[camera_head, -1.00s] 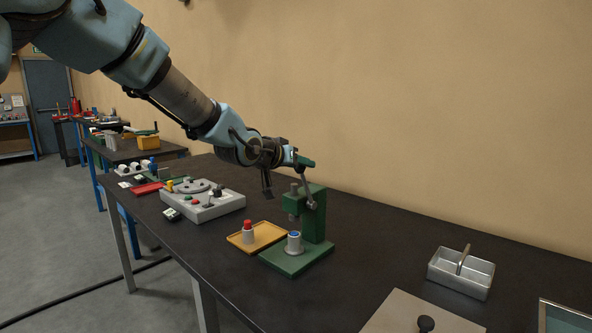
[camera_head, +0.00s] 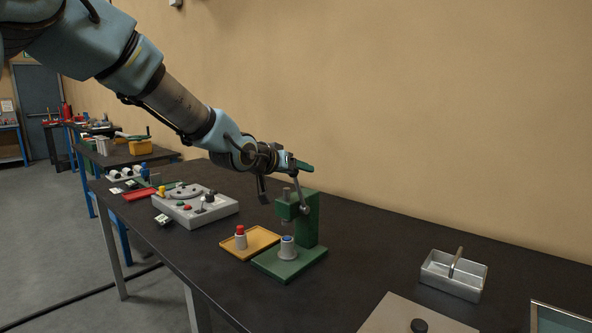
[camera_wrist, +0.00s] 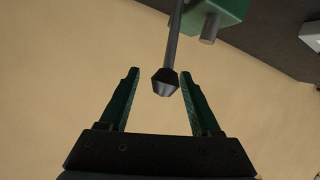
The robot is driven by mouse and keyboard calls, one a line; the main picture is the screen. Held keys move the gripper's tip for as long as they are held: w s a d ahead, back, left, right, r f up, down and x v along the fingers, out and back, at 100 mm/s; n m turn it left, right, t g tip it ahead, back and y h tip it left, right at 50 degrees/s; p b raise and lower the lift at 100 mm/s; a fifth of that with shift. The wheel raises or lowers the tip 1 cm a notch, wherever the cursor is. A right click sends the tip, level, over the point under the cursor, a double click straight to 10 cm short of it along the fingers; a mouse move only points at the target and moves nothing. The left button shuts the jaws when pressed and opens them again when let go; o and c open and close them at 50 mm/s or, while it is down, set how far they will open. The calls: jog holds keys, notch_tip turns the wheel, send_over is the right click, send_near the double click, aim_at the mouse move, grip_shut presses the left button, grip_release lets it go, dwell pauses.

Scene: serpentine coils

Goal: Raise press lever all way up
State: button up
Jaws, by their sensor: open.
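The green press (camera_head: 309,218) stands on the dark bench. Its grey lever (camera_head: 299,192) slants up from the pivot on the press head's side, its upper end by my gripper. My gripper (camera_head: 294,164) is open above the press. In the wrist view, the lever (camera_wrist: 174,45) reaches down from the green press head (camera_wrist: 222,10), and its dark knob (camera_wrist: 165,82) lies between the spread green fingertips of my gripper (camera_wrist: 160,76). Gaps show on both sides of the knob, so the fingers do not grip it. A blue-topped grey piece (camera_head: 287,248) stands on the press base.
A yellow tray (camera_head: 262,238) with a red-topped piece (camera_head: 240,237) lies left of the press. A grey panel with knobs (camera_head: 218,212) is further left. A metal caddy (camera_head: 432,271) and a pale plate (camera_head: 385,317) lie to the right. The wall is behind the bench.

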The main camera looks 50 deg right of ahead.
jog(key=w+b+v, duration=0.1)
jog(key=v, duration=0.9)
jog(key=shift+s+a, duration=0.35)
jog(key=shift+s, duration=0.15)
jog(key=shift+r, duration=0.1)
